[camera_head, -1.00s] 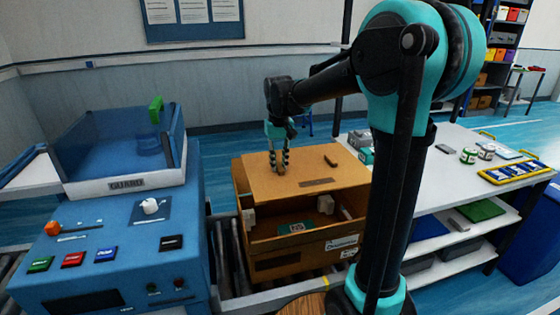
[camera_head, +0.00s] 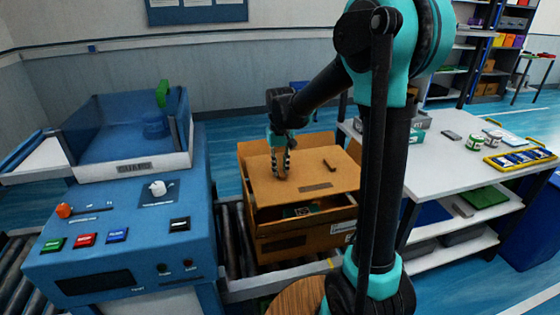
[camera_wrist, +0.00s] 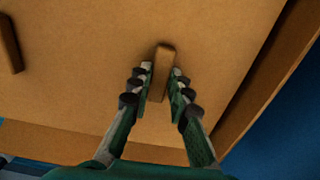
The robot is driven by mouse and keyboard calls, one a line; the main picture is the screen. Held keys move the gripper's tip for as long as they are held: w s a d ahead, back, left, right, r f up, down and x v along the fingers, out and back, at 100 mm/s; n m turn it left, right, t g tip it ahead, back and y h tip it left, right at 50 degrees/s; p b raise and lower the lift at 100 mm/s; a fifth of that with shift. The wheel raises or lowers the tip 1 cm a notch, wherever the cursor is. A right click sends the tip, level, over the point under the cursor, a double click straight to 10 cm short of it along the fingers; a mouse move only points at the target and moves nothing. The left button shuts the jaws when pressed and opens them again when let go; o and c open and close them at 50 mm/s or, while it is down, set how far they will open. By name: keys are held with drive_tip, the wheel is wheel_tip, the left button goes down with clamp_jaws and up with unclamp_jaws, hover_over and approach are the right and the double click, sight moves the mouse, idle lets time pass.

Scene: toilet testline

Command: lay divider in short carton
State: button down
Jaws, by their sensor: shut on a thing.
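The divider (camera_head: 318,172) is a flat brown board with raised tabs, lying across the upper part of the short carton (camera_head: 281,245). It covers much of the opening. My gripper (camera_head: 281,175) is shut on one of the divider's tabs, and the tab (camera_wrist: 162,72) shows between the fingers in the wrist view. A second tab (camera_wrist: 10,45) stands apart at the left of that view. A dark slot is near the board's front edge. Part of a green item (camera_head: 298,210) shows in the carton below the front edge. Whether the board touches the carton's floor or supports is hidden.
The carton stands on a roller conveyor (camera_head: 232,240). A blue test station (camera_head: 120,225) with a clear guard (camera_head: 130,135) is close on the left. A white table (camera_head: 450,165) with several small items stands on the right.

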wheel_tip(320, 180, down, 15)
idle(1.0)
drive_tip(key=shift+f, duration=0.2)
idle(0.8)
drive_tip(key=c, duration=1.3)
unclamp_jaws()
drive_tip(key=shift+c, duration=0.2)
